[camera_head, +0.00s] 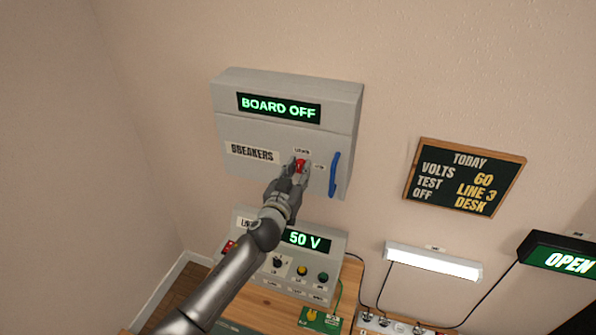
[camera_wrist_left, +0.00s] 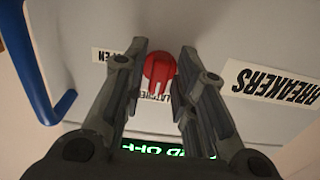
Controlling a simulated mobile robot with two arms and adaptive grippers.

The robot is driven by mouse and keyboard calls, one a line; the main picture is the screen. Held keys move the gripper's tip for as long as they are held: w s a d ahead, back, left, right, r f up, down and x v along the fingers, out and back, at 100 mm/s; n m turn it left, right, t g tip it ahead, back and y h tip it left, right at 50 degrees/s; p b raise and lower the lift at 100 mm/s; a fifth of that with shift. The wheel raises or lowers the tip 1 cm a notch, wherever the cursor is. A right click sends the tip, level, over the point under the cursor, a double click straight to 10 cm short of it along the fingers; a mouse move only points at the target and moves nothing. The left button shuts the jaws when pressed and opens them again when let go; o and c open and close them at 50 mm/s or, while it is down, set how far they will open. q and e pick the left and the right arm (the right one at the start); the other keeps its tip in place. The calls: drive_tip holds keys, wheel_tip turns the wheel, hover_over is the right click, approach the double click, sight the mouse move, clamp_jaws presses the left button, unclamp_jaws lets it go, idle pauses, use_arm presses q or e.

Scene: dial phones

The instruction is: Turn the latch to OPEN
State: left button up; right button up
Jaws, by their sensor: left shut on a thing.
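The red latch knob (camera_head: 300,166) sits on the front of the grey breaker box (camera_head: 230,133) on the wall. My left gripper (camera_head: 294,170) is at the knob and shut on it, with one finger on each side. In the left wrist view the red latch (camera_wrist_left: 159,72) shows between the fingers of the left gripper (camera_wrist_left: 158,66), and its raised ridge runs roughly up and down the picture, toward the LATCHED label (camera_wrist_left: 153,99). The OPEN label (camera_wrist_left: 103,56) is partly hidden by a finger. My right gripper is not in view.
A blue handle (camera_head: 334,174) stands out right of the latch. The box display (camera_head: 278,108) reads BOARD OFF. Below is a console (camera_head: 325,268) showing 50 V. A chalkboard (camera_head: 464,177) hangs to the right, above a lit lamp (camera_head: 433,262) and a green OPEN sign (camera_head: 566,260).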

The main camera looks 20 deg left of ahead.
use_arm(q)
drive_tip(key=shift+m, duration=0.3)
drive_tip(key=m, duration=0.8)
drive_tip(key=shift+m, duration=0.3)
drive_tip(key=m, duration=0.4)
drive_tip(key=shift+a, duration=0.1)
drive_tip(key=shift+m, duration=2.2)
drive_tip(key=shift+p, duration=0.3)
drive_tip(key=o, duration=0.8)
drive_tip(key=shift+c, duration=0.2)
